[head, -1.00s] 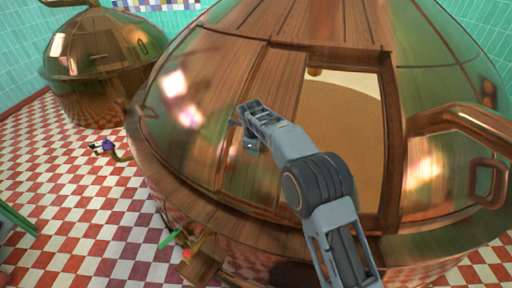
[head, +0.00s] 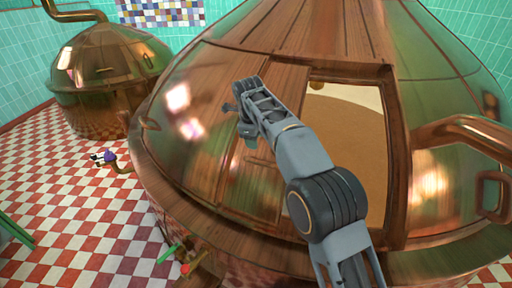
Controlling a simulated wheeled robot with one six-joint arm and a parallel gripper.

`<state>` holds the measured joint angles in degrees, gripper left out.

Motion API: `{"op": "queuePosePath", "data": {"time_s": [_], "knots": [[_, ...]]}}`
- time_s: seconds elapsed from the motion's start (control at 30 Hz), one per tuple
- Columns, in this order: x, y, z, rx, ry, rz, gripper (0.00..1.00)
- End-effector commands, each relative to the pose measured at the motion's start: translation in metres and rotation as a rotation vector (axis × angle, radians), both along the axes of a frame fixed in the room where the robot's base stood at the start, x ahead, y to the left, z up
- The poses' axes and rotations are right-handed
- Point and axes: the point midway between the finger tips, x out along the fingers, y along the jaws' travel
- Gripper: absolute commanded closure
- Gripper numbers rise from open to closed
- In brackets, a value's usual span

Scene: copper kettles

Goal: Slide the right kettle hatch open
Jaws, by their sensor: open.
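The right kettle (head: 190,150) is a large copper dome that fills the middle and right of the head view. Its hatch (head: 285,75) is a wooden-looking panel on the left of a rectangular opening (head: 345,120). The opening is uncovered and shows a tan inside. My gripper (head: 232,112) is open, in front of the dome at the hatch's left side. It holds nothing that I can see. My arm hides the lower part of the hatch and part of the opening. I cannot tell whether the fingers touch the hatch or the dome.
A smaller copper kettle (head: 112,75) stands at the back left. A copper pipe handle (head: 465,130) juts out on the right. A small purple-topped valve (head: 108,158) stands at the left. The red-and-white checkered floor (head: 70,200) is mostly clear there.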

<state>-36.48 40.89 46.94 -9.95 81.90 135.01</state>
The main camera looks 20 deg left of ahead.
Motion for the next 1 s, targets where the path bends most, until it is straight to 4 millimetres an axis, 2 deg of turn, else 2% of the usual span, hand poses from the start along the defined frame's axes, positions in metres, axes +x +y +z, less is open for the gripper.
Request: {"op": "queuePosePath", "data": {"time_s": [0.2,0.67,0.77,0.83,0.9,1.0], "knots": [[-0.003,0.001,0.014,0.001,-0.001,0.0,0.52],[-0.003,0.0,0.015,-0.01,0.0,0.042,0.52],[-0.001,0.002,0.015,-0.033,-0.01,0.174,0.52],[0.001,0.005,0.009,-0.063,-0.011,0.33,0.52],[-0.002,0.005,-0.017,-0.117,0.025,0.53,0.52],[-0.015,-0.005,-0.038,-0.179,0.066,0.845,0.52]]}}
